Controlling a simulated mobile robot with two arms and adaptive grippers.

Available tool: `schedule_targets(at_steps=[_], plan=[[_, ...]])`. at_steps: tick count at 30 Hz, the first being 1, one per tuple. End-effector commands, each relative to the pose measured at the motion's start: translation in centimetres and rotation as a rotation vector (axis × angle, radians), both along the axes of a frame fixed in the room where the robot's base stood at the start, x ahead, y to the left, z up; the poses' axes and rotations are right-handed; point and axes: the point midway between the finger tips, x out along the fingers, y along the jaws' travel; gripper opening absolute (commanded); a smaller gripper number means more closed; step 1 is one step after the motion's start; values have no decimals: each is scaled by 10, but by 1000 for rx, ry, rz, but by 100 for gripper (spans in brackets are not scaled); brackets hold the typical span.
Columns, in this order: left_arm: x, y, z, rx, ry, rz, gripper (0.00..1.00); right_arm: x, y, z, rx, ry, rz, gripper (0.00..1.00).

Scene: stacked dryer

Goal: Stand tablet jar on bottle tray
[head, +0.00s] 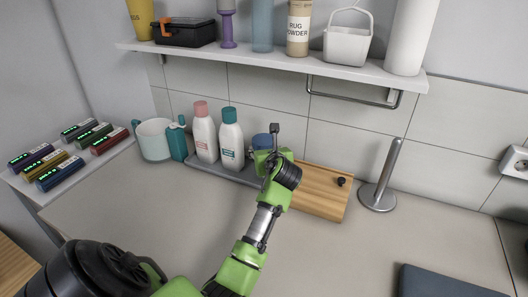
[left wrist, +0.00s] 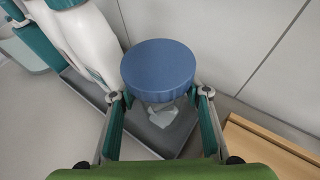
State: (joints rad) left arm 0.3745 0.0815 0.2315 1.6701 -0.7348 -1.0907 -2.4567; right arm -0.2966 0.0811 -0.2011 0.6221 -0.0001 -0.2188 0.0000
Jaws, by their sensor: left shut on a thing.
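The tablet jar has a round blue lid (left wrist: 158,68) and a clear body with pale tablets showing below it. In the head view, its lid (head: 262,141) shows just beyond my left gripper (head: 270,155). My left gripper (left wrist: 162,95) is shut on the jar, one finger on each side below the lid. The jar looks upright over the right end of the grey bottle tray (head: 222,175), which also shows in the left wrist view (left wrist: 85,93). I cannot tell whether the jar's base touches the tray. My right gripper is not in view.
A pink-capped bottle (head: 204,135) and a green-capped bottle (head: 231,138) stand on the tray, left of the jar. A wooden board (head: 318,192) lies close on the right, with a metal holder (head: 382,180) beyond. A shelf (head: 280,66) hangs above.

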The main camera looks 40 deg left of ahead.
Motion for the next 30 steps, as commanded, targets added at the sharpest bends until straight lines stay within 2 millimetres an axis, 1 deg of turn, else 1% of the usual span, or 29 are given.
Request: schedule_targets(at_steps=[3, 14, 15, 16, 25, 28, 30], plan=[[0, 0, -7, 3, -4, 1, 1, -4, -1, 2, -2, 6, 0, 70], [0, 0, -11, 5, -2, 0, 1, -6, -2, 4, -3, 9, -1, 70], [0, 0, -12, 2, -1, 0, 54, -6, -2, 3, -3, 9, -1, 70], [0, 0, -12, 2, -1, 0, 60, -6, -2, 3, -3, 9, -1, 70], [0, 0, -12, 1, -2, 0, 60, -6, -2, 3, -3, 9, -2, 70], [0, 0, -9, 0, -5, 1, 60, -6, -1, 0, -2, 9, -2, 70], [-4, -6, -7, 2, -3, -1, 60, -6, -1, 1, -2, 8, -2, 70]])
